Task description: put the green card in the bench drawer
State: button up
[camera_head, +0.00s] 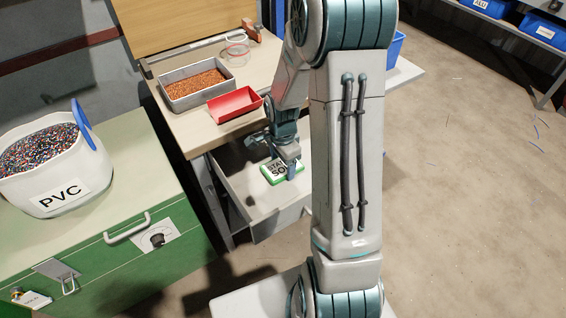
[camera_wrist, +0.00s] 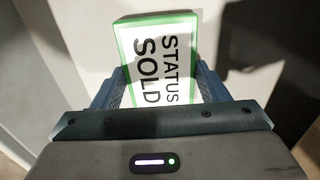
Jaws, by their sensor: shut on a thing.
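The green card (camera_head: 270,172) has a green border, a white face and black lettering. In the wrist view the card (camera_wrist: 182,50) reads "STATUS SOLD" and sits between the two fingers. My gripper (camera_head: 288,168) is shut on the near end of the card; it also shows in the wrist view (camera_wrist: 165,88). The bench drawer (camera_head: 262,228) is pulled open below the bench top. The card is over the drawer's inside; I cannot tell whether it touches the drawer floor. My arm hides the drawer's right part.
The bench top (camera_head: 190,135) holds a grey tray of copper-coloured granules (camera_head: 196,84), a red scoop (camera_head: 235,104) and a brush (camera_head: 251,30). A green chest (camera_head: 95,235) with a white PVC bucket (camera_head: 50,165) stands at left. Floor at right is mostly clear.

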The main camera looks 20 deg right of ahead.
aim_at(282, 166)
jog(key=shift+f, duration=0.2)
jog(key=o, duration=1)
jog(key=shift+r, duration=0.1)
jog(key=shift+r, duration=0.1)
notch_tip(282, 166, up, 11)
jog(key=p, duration=0.3)
jog(key=shift+s+a+r+n+t, duration=0.3)
jog(key=shift+s+a+r+n, duration=0.75)
jog(key=shift+s+r+n, duration=1.15)
jog(key=shift+s+a+r+n+t, duration=0.3)
jog(key=shift+s+a+r+n, duration=0.8)
jog(key=shift+s+n, duration=2)
jog(key=shift+s+a+r+n+t, duration=0.3)
jog(key=shift+s+a+r+n, duration=0.65)
jog(key=shift+s+r+n, duration=1.3)
